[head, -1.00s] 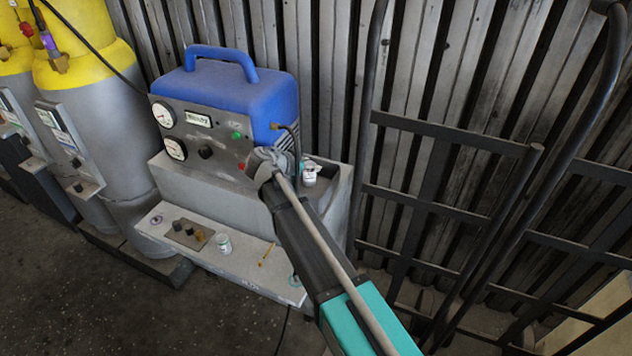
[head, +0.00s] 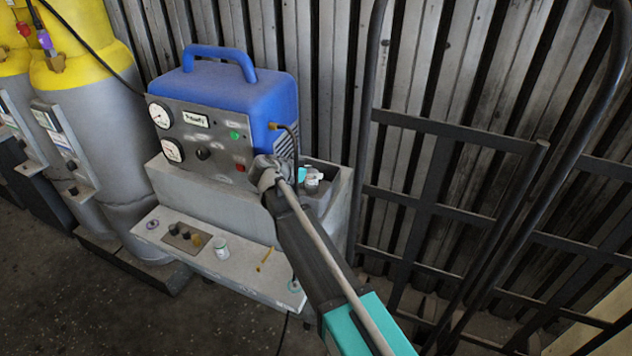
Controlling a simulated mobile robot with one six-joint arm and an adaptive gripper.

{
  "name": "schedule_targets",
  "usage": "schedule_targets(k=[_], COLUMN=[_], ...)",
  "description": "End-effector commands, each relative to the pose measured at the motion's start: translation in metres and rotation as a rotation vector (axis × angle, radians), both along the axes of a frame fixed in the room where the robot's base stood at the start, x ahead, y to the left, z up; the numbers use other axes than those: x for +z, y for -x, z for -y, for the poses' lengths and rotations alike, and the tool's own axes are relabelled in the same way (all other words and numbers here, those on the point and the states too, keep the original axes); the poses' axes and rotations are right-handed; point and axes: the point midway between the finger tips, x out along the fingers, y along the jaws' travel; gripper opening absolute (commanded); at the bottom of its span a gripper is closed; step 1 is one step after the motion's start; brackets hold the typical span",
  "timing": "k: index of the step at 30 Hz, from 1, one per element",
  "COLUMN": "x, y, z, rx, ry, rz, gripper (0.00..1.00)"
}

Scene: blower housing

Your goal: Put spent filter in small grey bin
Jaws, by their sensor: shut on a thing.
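My arm reaches in from the bottom right, and its grey wrist (head: 268,172) is in front of the blue machine's right end. My gripper (head: 303,174) is beyond the wrist, small and mostly hidden, with a teal part showing. A small white piece (head: 312,181), seemingly the spent filter, shows at its fingers, and my gripper appears shut on it. It is over or in the dark opening at the right end of the grey housing (head: 340,190). I cannot tell whether it touches anything. I cannot make out a separate small grey bin for certain.
The blue machine (head: 235,105) with gauges stands on the housing. A front ledge (head: 235,270) holds a white can (head: 220,249), a plate of knobs (head: 187,238) and a yellow stick (head: 264,259). Yellow-topped cylinders (head: 85,110) stand left; a dark hand truck (head: 440,130) stands right.

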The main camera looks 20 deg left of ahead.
Motion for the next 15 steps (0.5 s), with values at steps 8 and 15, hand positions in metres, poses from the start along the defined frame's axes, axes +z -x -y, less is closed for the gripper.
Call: schedule_targets(k=[8, 15], x=[-0.0149, -0.014], y=[0.0003, 0.0004], z=[-0.0003, -0.0005], rx=[0.0, 0.0], ry=[0.0, 0.001], rz=[0.001, 0.0], gripper=[0.01, 0.01])
